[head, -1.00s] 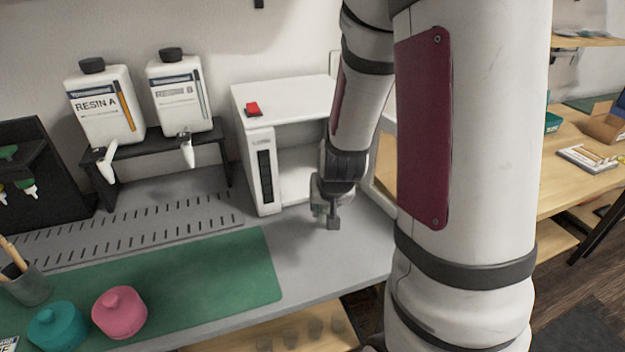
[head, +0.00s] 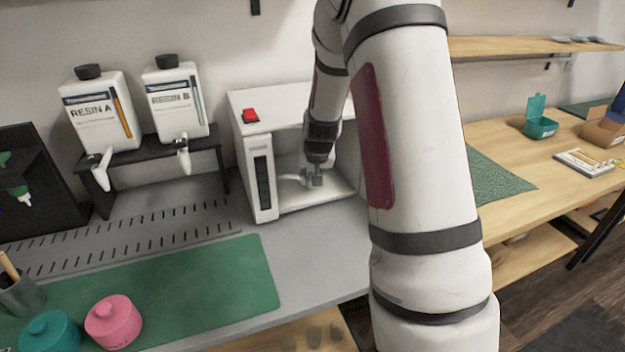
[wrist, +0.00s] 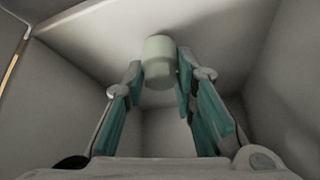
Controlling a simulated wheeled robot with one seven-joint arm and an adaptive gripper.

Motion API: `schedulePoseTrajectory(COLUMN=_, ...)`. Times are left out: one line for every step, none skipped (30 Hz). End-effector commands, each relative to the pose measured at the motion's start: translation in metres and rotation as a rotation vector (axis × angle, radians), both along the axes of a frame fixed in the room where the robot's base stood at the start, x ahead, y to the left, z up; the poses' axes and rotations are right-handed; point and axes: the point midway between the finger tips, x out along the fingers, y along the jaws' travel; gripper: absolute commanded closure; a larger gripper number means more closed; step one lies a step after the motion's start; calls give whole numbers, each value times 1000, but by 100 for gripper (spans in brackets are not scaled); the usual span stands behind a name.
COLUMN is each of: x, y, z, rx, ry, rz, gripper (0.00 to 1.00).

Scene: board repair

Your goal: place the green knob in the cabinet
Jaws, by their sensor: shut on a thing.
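The cabinet (head: 285,103) is a white box with an open front and a red switch on top, standing on the grey bench in the head view. My gripper (head: 313,180) is inside its opening, above the cabinet floor. In the wrist view my gripper (wrist: 160,78) is shut on the green knob (wrist: 159,58), a pale green rounded cylinder between the fingertips. The cabinet's plain inner walls (wrist: 270,95) surround it there. I cannot tell whether the knob touches a cabinet surface. In the head view the knob cannot be made out clearly.
Two resin bottles (head: 100,108) stand on a black rack (head: 205,145) left of the cabinet. A green mat (head: 200,285), a pink jar (head: 113,322) and a teal jar (head: 50,333) are at the front left. The bench in front of the cabinet (head: 310,245) is clear.

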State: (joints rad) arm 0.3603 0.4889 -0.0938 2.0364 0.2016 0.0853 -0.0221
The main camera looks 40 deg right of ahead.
Motion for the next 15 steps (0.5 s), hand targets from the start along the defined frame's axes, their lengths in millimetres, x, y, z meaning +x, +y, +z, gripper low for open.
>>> schedulePoseTrajectory(x=-3, y=1, z=-10, rx=5, ry=9, rz=-1, gripper=94)
schedulePoseTrajectory(x=-3, y=1, z=-12, rx=5, ry=8, rz=-1, gripper=94)
schedulePoseTrajectory(x=-3, y=1, z=-14, rx=4, ry=7, rz=-1, gripper=94)
schedulePoseTrajectory(x=-3, y=1, z=-14, rx=4, ry=6, rz=-1, gripper=94)
schedulePoseTrajectory(x=-3, y=1, z=-14, rx=3, ry=5, rz=-1, gripper=94)
schedulePoseTrajectory(x=-3, y=1, z=-14, rx=3, ry=5, rz=-1, gripper=94)
schedulePoseTrajectory(x=-3, y=1, z=-14, rx=3, ry=5, rz=0, gripper=94)
schedulePoseTrajectory(x=-3, y=1, z=-14, rx=3, ry=5, rz=0, gripper=94)
schedulePoseTrajectory(x=-3, y=1, z=-14, rx=3, ry=5, rz=0, gripper=94)
schedulePoseTrajectory(x=-3, y=1, z=-14, rx=3, ry=5, rz=0, gripper=94)
schedulePoseTrajectory(x=-3, y=2, z=-14, rx=3, ry=5, rz=0, gripper=94)
schedulePoseTrajectory(x=-3, y=2, z=-15, rx=3, ry=5, rz=0, gripper=94)
schedulePoseTrajectory(x=-3, y=2, z=-16, rx=3, ry=5, rz=0, gripper=94)
schedulePoseTrajectory(x=-3, y=2, z=-17, rx=3, ry=5, rz=0, gripper=94)
schedulePoseTrajectory(x=-3, y=2, z=-17, rx=3, ry=5, rz=0, gripper=73)
